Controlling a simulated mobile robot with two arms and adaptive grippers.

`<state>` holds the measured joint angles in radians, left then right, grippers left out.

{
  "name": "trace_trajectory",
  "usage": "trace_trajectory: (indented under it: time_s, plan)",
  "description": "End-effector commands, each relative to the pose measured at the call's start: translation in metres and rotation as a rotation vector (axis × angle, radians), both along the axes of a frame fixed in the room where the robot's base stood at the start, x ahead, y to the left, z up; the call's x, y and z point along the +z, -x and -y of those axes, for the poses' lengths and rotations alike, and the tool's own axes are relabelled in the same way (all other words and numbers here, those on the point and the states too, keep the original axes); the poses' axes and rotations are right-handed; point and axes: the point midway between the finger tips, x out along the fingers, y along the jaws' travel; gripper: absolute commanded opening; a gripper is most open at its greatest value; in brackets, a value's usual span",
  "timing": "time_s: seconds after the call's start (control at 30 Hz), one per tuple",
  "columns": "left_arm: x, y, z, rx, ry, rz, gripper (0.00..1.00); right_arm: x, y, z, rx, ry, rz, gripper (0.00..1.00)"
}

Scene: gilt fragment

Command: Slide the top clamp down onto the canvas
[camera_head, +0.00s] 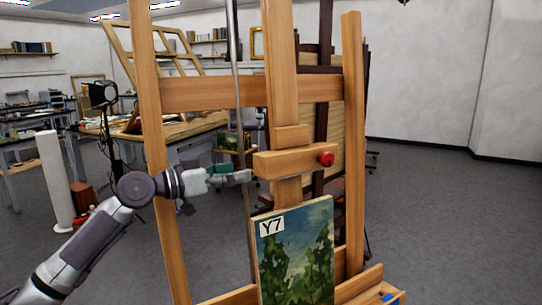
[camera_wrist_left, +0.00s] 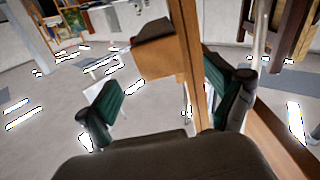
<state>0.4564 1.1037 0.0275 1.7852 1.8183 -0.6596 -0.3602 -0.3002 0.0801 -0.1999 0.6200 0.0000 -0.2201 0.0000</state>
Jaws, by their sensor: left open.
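The top clamp (camera_head: 290,162) is a wooden block with a red knob (camera_head: 326,159) at its right, on the easel's central post (camera_head: 281,60). The canvas (camera_head: 297,262), a green and blue painting with a "Y7" label, stands below it. A gap with bare post shows between clamp and canvas top. My left gripper (camera_head: 243,174) is open at the clamp's left end. In the left wrist view, the green-padded fingers of my left gripper (camera_wrist_left: 163,82) are spread, with a wooden block end (camera_wrist_left: 160,52), apparently the clamp's, ahead between them. Contact is unclear. My right gripper is not in view.
The easel's left upright (camera_head: 152,120) stands close behind or beside my left forearm. A wooden crossbar (camera_head: 210,93) runs above the gripper. The easel's lower ledge (camera_head: 362,284) is under the canvas. Worktables are at the back left; open floor (camera_head: 450,220) lies to the right.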

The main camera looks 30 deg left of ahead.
Motion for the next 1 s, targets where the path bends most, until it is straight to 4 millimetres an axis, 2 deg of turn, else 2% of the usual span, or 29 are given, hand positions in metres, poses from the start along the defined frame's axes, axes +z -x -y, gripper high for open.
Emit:
trace_trajectory:
  time_s: [0.03, 0.1, 0.4, 0.6, 0.87, 1.0]
  plan:
    - [0.010, -0.009, 0.007, -0.003, 0.003, 0.003, 0.92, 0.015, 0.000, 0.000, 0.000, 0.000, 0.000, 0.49]
    - [0.010, -0.022, 0.015, -0.002, 0.005, 0.002, 0.92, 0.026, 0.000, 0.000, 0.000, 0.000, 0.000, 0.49]
    - [0.005, -0.066, 0.043, -0.001, 0.001, 0.000, 0.92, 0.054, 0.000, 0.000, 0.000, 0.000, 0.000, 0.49]
    - [0.001, -0.076, 0.050, -0.001, -0.001, 0.000, 0.92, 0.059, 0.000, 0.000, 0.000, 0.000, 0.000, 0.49]
    - [0.000, -0.077, 0.050, 0.000, -0.001, 0.000, 0.92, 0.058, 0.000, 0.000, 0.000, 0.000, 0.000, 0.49]
    - [0.000, -0.077, 0.050, 0.000, -0.001, 0.000, 0.70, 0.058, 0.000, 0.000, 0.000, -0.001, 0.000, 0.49]
